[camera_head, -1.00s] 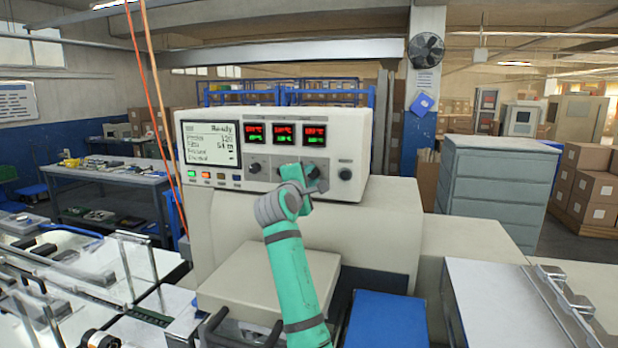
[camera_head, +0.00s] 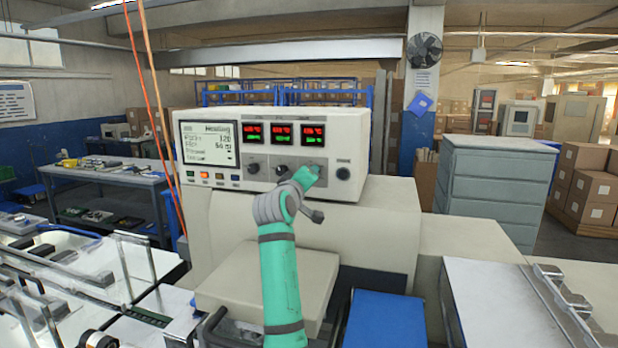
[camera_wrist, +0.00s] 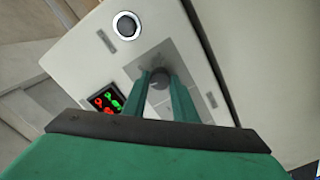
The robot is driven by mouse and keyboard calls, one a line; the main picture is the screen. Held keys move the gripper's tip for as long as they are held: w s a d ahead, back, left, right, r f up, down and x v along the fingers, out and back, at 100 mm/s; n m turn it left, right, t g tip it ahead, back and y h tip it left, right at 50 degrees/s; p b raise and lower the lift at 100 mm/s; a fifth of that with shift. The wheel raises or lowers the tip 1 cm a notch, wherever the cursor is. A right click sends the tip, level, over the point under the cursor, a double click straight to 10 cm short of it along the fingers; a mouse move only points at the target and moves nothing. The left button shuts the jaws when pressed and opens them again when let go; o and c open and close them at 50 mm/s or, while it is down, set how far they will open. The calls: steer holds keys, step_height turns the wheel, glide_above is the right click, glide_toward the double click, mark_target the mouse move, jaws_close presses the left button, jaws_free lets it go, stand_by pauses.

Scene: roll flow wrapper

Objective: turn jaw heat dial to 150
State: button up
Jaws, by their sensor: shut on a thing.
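The cream control box (camera_head: 270,197) has three red-and-green displays with dials in a row below them. My gripper (camera_head: 312,170) reaches the dial under the right-hand display (camera_head: 313,133) and hides that dial in the head view. In the wrist view, my gripper (camera_wrist: 168,88) has its two green fingers on either side of a dark round dial (camera_wrist: 159,76) and is shut on it. A display (camera_wrist: 105,98) shows beside it. The left dial (camera_head: 253,168) and middle dial (camera_head: 281,169) are free. Labels and display digits are too small to read surely.
A text screen (camera_head: 208,143) at the box's left reads "Heating". A dark round knob (camera_head: 343,173) sits right of my gripper and also shows in the wrist view (camera_wrist: 127,26). A beige block (camera_head: 265,280) and blue surface (camera_head: 386,320) lie below.

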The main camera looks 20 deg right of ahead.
steer(key=shift+m, duration=4.3)
steer(key=shift+w+a, duration=0.1)
steer(key=shift+a, duration=0.1)
steer(key=o, duration=1)
steer(key=shift+d, duration=0.15)
steer(key=shift+o, duration=0.2)
steer(key=v, duration=1.1)
steer(key=shift+w, duration=0.1)
